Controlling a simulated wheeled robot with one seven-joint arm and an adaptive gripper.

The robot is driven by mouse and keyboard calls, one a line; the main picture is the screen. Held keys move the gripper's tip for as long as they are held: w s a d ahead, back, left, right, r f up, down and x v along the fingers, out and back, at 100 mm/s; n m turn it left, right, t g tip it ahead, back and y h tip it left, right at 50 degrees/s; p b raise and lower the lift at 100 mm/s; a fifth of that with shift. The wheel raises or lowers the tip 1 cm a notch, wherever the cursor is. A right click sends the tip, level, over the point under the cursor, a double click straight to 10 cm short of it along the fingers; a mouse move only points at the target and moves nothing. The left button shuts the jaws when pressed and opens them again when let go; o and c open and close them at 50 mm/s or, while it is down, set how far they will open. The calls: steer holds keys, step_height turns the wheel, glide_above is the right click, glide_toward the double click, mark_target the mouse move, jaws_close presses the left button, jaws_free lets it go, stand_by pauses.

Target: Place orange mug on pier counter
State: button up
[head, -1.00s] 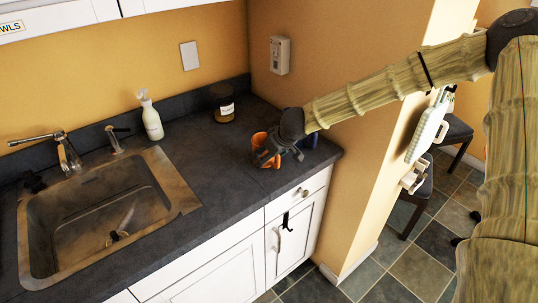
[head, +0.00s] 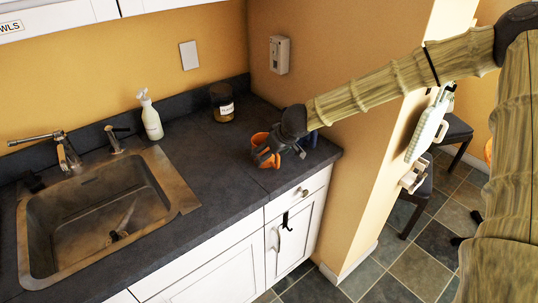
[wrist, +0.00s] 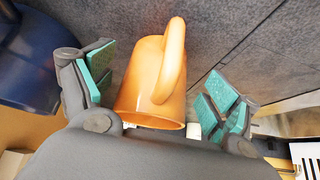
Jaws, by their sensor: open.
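The orange mug (head: 260,142) stands on the dark counter (head: 215,168) near its right end. In the wrist view the orange mug (wrist: 143,88) lies between the two teal-padded fingers, its handle towards the camera's upper right. My gripper (head: 268,157) is open around the mug, and it also shows in the wrist view (wrist: 155,85). Gaps show between the pads and the mug on both sides. In the head view the gripper hides part of the mug. I cannot tell which surface is the pier counter.
A dark blue object (wrist: 30,60) stands beside the gripper, mostly hidden behind it in the head view. A dark jar (head: 222,102) and a white soap bottle (head: 151,118) stand at the back. The sink (head: 100,215) is on the left. The right wall borders the counter.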

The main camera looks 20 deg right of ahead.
steer(key=v, duration=1)
steer(key=shift+s+r+p, duration=0.2)
steer(key=shift+r+p, duration=0.05)
steer(key=shift+p, duration=0.05)
